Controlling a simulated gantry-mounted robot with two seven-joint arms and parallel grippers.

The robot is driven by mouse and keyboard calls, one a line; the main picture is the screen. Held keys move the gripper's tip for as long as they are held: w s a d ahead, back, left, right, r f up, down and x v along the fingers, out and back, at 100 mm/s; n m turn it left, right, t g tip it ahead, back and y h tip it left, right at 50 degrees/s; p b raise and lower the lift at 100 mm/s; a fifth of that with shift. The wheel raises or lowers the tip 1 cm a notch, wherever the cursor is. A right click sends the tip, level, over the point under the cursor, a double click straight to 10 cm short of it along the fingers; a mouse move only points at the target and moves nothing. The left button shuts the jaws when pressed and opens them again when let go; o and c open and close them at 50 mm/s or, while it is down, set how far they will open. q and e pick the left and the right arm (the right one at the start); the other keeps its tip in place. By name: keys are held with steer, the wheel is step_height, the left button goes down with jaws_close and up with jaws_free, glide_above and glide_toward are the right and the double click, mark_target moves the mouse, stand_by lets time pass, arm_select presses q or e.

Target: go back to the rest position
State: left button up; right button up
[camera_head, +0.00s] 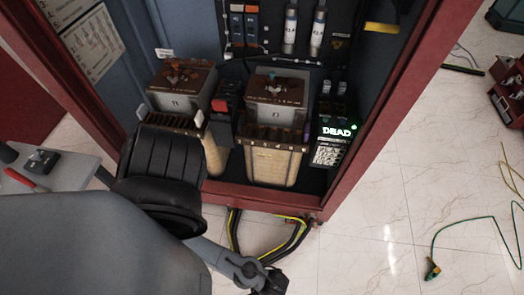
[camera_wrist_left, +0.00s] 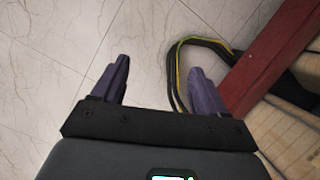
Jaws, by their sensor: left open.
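My left arm reaches in from the lower left of the head view and covers part of the cabinet's left front. My left gripper (camera_wrist_left: 158,82) is open and empty, its two dark fingers spread apart above the pale tiled floor. In the head view my left gripper (camera_head: 268,283) is cut by the bottom edge, in front of the cabinet. Cables hang close to its right finger in the wrist view; I cannot tell whether they touch. My right gripper is in neither view.
The red-framed cabinet (camera_head: 384,112) holds two transformers (camera_head: 277,98) and a meter reading DEAD (camera_head: 335,132). Black and yellow-green cables (camera_head: 285,240) loop out below its sill. A grey table (camera_head: 69,176) stands at left.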

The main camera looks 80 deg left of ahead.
arm_select(q)
steer(key=w+a+r+m+t, duration=0.1)
steer(key=w+a+r+t, duration=0.1)
steer(key=w+a+r, duration=0.4)
steer(key=w+a+r+m+t+p, duration=0.1)
steer(key=w+r+m+t, duration=0.2)
steer(key=r, duration=0.5)
steer(key=w+a+r+t, duration=0.2)
steer(key=w+a+r, duration=0.2)
steer(key=w+r, duration=0.3)
step_height(320, 180, up, 38)
steer(key=s+p, duration=0.1)
steer(key=p, duration=3.7)
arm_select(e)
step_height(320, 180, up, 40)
arm_select(q)
step_height(320, 180, down, 13)
steer(key=b, duration=1.3)
steer(key=shift+s, duration=0.2)
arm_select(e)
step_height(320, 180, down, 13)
arm_select(q)
steer(key=shift+d+r, duration=0.1)
